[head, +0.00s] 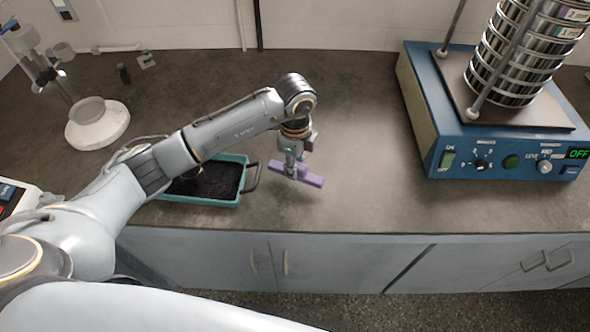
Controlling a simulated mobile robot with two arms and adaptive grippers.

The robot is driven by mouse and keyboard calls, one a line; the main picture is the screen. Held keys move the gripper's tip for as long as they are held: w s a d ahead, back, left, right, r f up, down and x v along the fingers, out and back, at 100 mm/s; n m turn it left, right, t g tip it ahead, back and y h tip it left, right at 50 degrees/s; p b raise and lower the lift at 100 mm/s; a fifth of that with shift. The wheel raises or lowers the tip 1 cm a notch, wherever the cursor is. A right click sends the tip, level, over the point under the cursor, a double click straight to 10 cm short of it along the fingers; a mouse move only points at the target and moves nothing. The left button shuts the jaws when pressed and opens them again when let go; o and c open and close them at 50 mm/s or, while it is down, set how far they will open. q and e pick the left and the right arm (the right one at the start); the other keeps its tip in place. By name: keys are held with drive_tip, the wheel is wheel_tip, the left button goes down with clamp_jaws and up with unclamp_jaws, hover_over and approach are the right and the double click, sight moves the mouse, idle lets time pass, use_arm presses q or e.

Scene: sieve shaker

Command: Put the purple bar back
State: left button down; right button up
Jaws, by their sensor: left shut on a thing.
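The purple bar (309,178) is in the middle of the head view, to the right of the teal tray. My left gripper (293,166) points down and is shut on the bar near its middle. The bar lies roughly crosswise, its right end nearer the counter's front edge. I cannot tell for sure whether it touches the counter or hangs just above it. My right gripper is not in the picture.
A teal tray (243,161) of dark grains sits partly behind my left arm. A blue sieve shaker (440,146) with stacked metal sieves (500,75) stands at the right. A white round-based device (97,130) is at the left. The counter (370,150) between tray and shaker is clear.

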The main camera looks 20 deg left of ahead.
use_arm(q)
wheel_tip(320, 180, down, 2)
drive_tip(key=shift+s+f, duration=0.1)
drive_tip(key=shift+s, duration=0.05)
drive_tip(key=shift+f, duration=0.2)
drive_tip(key=c, duration=1.1)
unclamp_jaws()
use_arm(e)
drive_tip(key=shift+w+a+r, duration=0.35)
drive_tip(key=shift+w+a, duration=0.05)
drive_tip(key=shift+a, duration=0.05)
use_arm(q)
drive_tip(key=shift+r, duration=0.25)
wheel_tip(320, 180, up, 12)
drive_tip(key=shift+f+b, duration=0.1)
drive_tip(key=shift+b, duration=0.75)
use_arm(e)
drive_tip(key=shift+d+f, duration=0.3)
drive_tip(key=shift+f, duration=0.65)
